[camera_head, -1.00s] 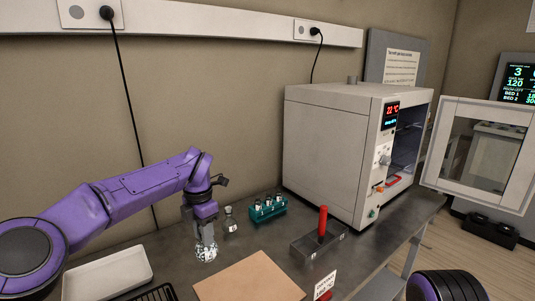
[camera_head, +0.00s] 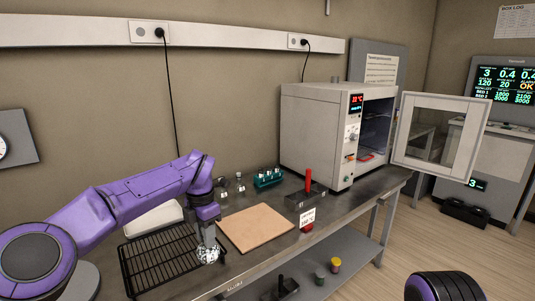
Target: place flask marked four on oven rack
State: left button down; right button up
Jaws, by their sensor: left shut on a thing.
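My left gripper (camera_head: 207,240) points down and is shut on a small clear glass flask (camera_head: 208,256). Its label cannot be read, so I cannot tell its number. The flask is by the right end of a black wire rack (camera_head: 150,264) on the bench; whether it touches anything below is unclear. The oven (camera_head: 314,130) stands at the back right with its windowed door (camera_head: 402,145) swung open to the right. Its dark inside (camera_head: 376,128) shows only partly, and any rack in it is hard to make out. My right gripper is out of view.
Two small bottles (camera_head: 240,184) and a teal vial holder (camera_head: 268,178) stand behind a tan board (camera_head: 256,228). A dark block with a red handle (camera_head: 308,181) and a small sign (camera_head: 308,217) are before the oven. A white tray (camera_head: 153,218) lies behind the wire rack.

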pick_arm(q)
jog(key=shift+s+f, duration=0.1)
jog(key=shift+s, duration=0.35)
jog(key=shift+s+r+m, duration=0.1)
jog(key=shift+r+m, duration=0.1)
jog(key=shift+m, duration=0.3)
jog(key=shift+w+f+m, duration=0.4)
jog(key=shift+w+m, duration=0.25)
jog(key=shift+m, duration=0.25)
jog(key=shift+d+f+m, duration=0.1)
jog(key=shift+f+m, duration=0.15)
jog(key=shift+m, duration=0.35)
jog(key=shift+s+d+f+m, duration=0.15)
jog(key=shift+s+f+m, duration=0.1)
jog(key=shift+m, duration=0.55)
jog(key=s+a+f+m, duration=0.1)
jog(key=s+f+m, duration=0.3)
jog(key=s+m, duration=0.4)
jog(key=s+a+f+m, duration=0.2)
jog(key=s+f+m, duration=0.2)
jog(key=s+m, duration=0.4)
jog(key=shift+a+f+m, duration=0.25)
jog(key=shift+a+m, duration=0.05)
jog(key=shift+m, duration=2.5)
